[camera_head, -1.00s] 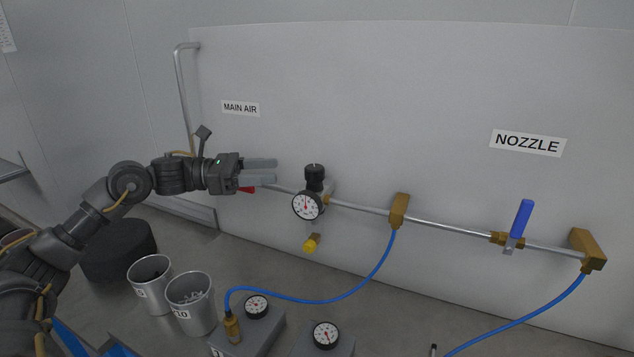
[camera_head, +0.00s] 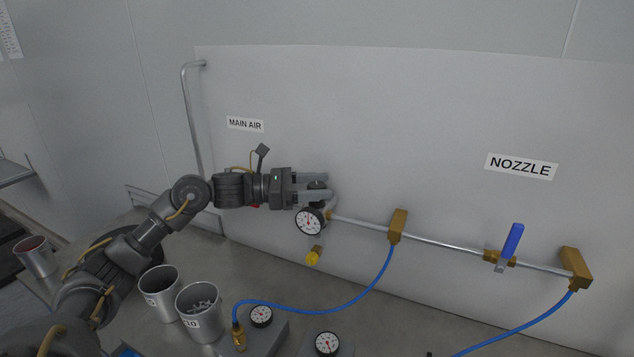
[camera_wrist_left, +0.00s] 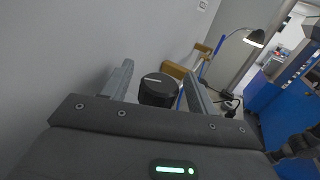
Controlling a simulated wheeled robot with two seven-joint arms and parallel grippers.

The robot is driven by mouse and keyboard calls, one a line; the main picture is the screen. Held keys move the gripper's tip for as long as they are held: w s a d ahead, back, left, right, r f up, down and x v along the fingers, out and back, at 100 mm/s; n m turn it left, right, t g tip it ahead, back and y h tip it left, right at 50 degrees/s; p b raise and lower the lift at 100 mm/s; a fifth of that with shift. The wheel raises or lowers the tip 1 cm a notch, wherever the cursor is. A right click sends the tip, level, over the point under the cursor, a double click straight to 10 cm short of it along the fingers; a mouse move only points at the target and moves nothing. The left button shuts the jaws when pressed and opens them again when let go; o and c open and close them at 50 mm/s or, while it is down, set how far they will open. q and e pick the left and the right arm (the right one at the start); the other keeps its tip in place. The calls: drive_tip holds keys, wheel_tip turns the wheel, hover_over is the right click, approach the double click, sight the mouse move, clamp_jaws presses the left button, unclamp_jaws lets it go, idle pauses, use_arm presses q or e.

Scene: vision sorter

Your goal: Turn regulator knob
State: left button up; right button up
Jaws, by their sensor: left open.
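The black regulator knob (camera_wrist_left: 159,89) stands between the two open fingers of my left gripper (camera_wrist_left: 157,88) in the left wrist view. A white line marks its top. In the head view my left gripper (camera_head: 316,188) reaches in from the left at the height of the knob (camera_head: 318,185), whose lower part is hidden by the near finger. I cannot tell whether the fingers touch the knob. The regulator's round white gauge (camera_head: 310,221) with a red needle hangs just below the fingers. My right gripper is not in view.
A metal pipe (camera_head: 440,238) runs right from the regulator, past brass fittings, to a blue-handled valve (camera_head: 511,242) under the NOZZLE label (camera_head: 521,166). Blue hoses hang below it.

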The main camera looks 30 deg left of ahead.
use_arm(q)
drive_tip(key=c, duration=1)
drive_tip(key=shift+f+n+t+y+b, duration=0.2)
drive_tip(key=shift+n+t+y+b, duration=0.3)
drive_tip(key=shift+b, duration=0.4)
drive_tip(key=n+t+y+b, duration=0.3)
drive_tip(key=shift+s+d+t+b, duration=0.1)
drive_tip(key=shift+t+b, duration=0.25)
drive_tip(key=shift+t, duration=0.05)
drive_tip(key=n+t+y, duration=0.1)
drive_tip(key=y, duration=0.1)
drive_tip(key=shift+r+n+y+b, duration=0.15)
drive_tip(key=shift+n+y+b, duration=0.15)
drive_tip(key=shift+n+b, duration=0.1)
drive_tip(key=n+t+y, duration=0.1)
drive_tip(key=y, duration=0.1)
drive_tip(key=shift+n+y, duration=0.3)
drive_tip(key=shift+n, duration=0.1)
drive_tip(key=shift+r+n+t+y, duration=0.1)
drive_tip(key=shift+n+t+y, duration=0.25)
drive_tip(key=shift+n+y, duration=0.95)
drive_tip(key=shift+n+t+y, duration=0.35)
drive_tip(key=shift+n+y, duration=0.35)
drive_tip(key=shift+y, duration=1.4)
